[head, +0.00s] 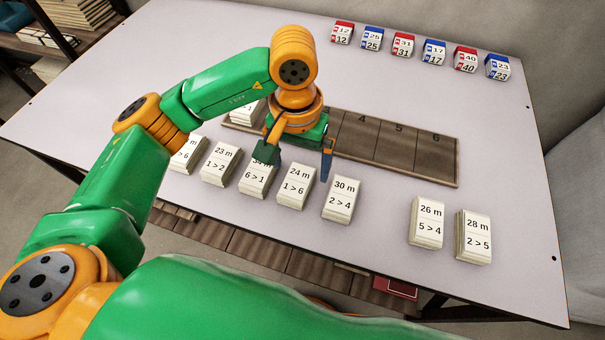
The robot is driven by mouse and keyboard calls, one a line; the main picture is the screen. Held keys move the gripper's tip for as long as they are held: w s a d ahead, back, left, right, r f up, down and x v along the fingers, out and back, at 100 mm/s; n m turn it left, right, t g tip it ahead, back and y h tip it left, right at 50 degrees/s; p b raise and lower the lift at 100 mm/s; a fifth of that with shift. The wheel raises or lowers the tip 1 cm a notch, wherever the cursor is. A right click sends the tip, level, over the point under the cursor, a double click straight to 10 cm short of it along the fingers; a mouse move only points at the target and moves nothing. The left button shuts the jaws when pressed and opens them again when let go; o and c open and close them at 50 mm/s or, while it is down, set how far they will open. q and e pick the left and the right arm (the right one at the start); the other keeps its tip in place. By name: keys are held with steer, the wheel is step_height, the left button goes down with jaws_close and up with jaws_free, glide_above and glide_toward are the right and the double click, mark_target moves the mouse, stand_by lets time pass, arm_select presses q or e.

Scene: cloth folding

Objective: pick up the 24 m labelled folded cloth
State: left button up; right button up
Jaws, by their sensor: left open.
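The 24 m cloth (296,188) is a small white folded stack with a printed label, "24 m" over "1 > 6". It lies in the front row on the pale table, between the 34 m cloth (257,180) and the 30 m cloth (343,200). My left gripper (295,168) is open and empty, pointing down just behind and above the 24 m cloth. One finger overlaps the top of the 34 m cloth in the picture; the other is near the gap before the 30 m cloth. I cannot tell its exact height. My right gripper is not in view.
A dark numbered board (400,155) lies behind, with one cloth (244,112) at its left end. More labelled cloths stand left (221,164) and right (427,222). Red and blue number blocks (403,45) line the back. The table's right side is clear.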

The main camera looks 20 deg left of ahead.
mark_target(297, 181)
arm_select(q)
steer(key=shift+a+f, duration=0.3)
steer(key=shift+a, duration=0.1)
step_height(297, 181, down, 6)
steer(key=shift+f+p, duration=0.1)
steer(key=shift+p, duration=0.45)
steer(key=c, duration=1.4)
